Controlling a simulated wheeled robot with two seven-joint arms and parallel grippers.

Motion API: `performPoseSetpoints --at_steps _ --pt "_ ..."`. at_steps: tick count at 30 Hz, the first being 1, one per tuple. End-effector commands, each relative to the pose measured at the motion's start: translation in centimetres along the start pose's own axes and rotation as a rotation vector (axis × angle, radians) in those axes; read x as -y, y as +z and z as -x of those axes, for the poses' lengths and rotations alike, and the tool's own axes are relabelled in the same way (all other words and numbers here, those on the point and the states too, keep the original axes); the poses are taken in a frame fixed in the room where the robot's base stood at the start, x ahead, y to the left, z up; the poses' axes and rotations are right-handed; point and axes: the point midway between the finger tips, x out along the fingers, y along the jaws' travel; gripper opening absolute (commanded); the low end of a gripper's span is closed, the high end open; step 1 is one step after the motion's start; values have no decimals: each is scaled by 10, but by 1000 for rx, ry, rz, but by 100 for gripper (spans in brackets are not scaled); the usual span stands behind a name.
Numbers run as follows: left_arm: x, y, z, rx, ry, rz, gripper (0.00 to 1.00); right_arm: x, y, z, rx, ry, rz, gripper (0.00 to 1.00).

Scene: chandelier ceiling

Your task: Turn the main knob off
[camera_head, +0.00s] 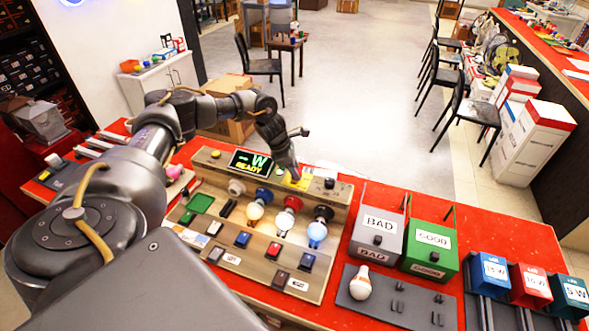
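A wooden test panel (228,169) stands on the red table, with a display reading "-W READY" (251,161). A small dark knob (329,183) sits on a pale plate at the right of its upper part; its setting is too small to read. A yellow plate (303,183) lies just left of that knob. My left gripper (294,177) points down at the yellow plate, partly hiding it and whatever is mounted there. I cannot tell whether it touches the plate or whether its fingers are open. My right gripper is not in view.
Lit-looking bulbs (317,233) sit in sockets on the panel, above rocker switches (282,279). A grey BAD box (362,248) and a green GOOD box (419,262) stand to the right. A loose bulb (360,284) stands on a grey tray (415,316) in front.

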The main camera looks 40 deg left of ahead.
Motion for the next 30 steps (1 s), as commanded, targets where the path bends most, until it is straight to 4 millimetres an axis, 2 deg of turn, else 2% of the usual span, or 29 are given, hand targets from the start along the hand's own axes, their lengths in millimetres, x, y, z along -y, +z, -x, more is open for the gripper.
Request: performPoseSetpoints --at_steps 1,5,6,17,30 --pt "0 0 0 0 0 0 28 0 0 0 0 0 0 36" --pt "0 0 0 0 0 0 11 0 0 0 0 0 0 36" --pt "0 0 0 0 0 1 10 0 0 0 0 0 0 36" --pt "1 -1 1 -1 32 77 10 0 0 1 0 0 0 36" --pt "3 1 1 1 174 420 10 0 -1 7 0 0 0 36"
